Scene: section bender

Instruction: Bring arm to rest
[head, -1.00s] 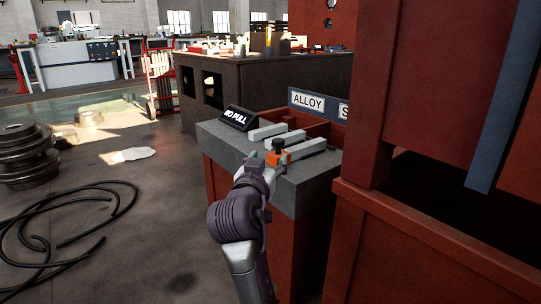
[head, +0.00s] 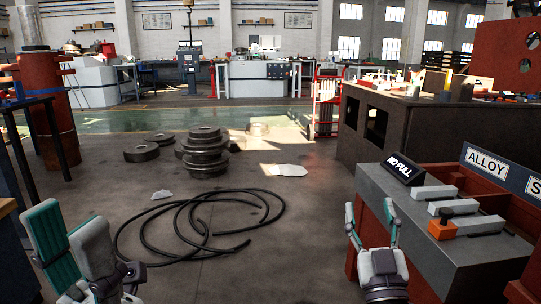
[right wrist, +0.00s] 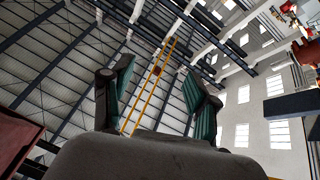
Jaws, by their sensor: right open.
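My right gripper (head: 371,218) points up in the lower right of the head view, in front of the grey-topped bench (head: 393,215). Its two teal-padded fingers are apart with nothing between them. The right wrist view also shows this gripper (right wrist: 163,88) open and empty, with the roof behind it. My left gripper (head: 70,228) is at the lower left of the head view. Its teal-padded fingers are apart and I see nothing held.
The bench carries a NO PULL sign (head: 404,168), several grey bars and an orange block with a black knob (head: 442,227). A black hose (head: 200,225) lies coiled on the floor near stacked metal rings (head: 203,153). A dark table (head: 45,125) stands at left.

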